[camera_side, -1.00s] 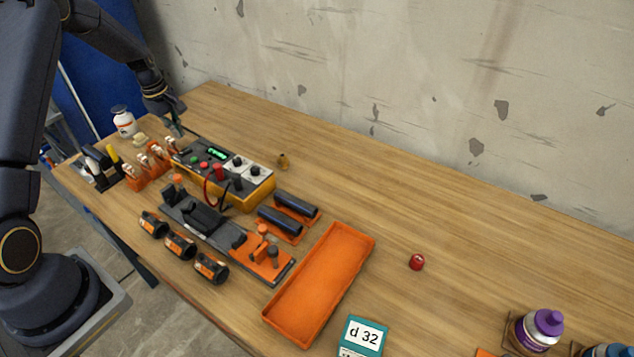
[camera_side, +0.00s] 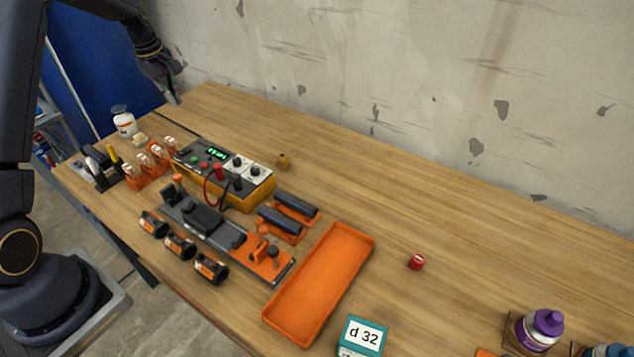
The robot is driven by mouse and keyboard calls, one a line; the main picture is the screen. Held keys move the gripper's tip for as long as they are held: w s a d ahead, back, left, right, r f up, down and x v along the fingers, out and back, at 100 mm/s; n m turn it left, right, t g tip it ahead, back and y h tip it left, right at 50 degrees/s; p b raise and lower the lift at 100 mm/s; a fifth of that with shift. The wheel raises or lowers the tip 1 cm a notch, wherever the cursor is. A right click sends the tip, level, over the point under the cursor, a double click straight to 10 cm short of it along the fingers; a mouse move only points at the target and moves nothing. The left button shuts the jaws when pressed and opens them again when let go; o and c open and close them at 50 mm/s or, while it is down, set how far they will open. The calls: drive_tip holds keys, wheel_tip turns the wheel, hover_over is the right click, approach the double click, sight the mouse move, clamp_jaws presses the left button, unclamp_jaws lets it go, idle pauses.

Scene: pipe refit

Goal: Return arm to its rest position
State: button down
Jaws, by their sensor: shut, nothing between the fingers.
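My gripper (camera_side: 174,98) is at the upper left, above the back left part of the wooden table (camera_side: 420,200). It is shut and empty, its fingertips pointing down. It is apart from the yellow-and-grey control box (camera_side: 225,175), which stands below and to the right of it in the picture.
A fixture (camera_side: 215,228) with an orange end lies before the box. Black cylinders (camera_side: 180,245) and dark tubes (camera_side: 280,222) flank it. An orange tray (camera_side: 320,285), red cap (camera_side: 416,262), teal box (camera_side: 362,337) and white bottle (camera_side: 124,122) stand around. The back right table is clear.

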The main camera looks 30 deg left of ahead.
drive_tip(key=w+d+r+m+t, duration=0.1)
drive_tip(key=d+r, duration=0.4)
drive_tip(key=r, duration=0.2)
drive_tip(key=d+r+m+t, duration=0.1)
drive_tip(key=d+r, duration=0.4)
drive_tip(key=r, duration=0.3)
drive_tip(key=s+d+r+m+t, duration=0.1)
drive_tip(key=s+d+r+m, duration=0.25)
drive_tip(key=s+d, duration=0.2)
drive_tip(key=s+d+r+m+t, duration=0.1)
drive_tip(key=s+d+r+m, duration=0.1)
drive_tip(key=s+d+r, duration=0.3)
drive_tip(key=s+d+f+m, duration=0.4)
drive_tip(key=s+m, duration=0.1)
drive_tip(key=s, duration=0.2)
drive_tip(key=s+d+f+m, duration=0.3)
drive_tip(key=s+f+m, duration=0.2)
drive_tip(key=s, duration=0.3)
drive_tip(key=shift+s+d, duration=0.25)
drive_tip(key=shift+d, duration=0.15)
drive_tip(key=c, duration=1.9)
unclamp_jaws()
drive_tip(key=shift+f, duration=0.1)
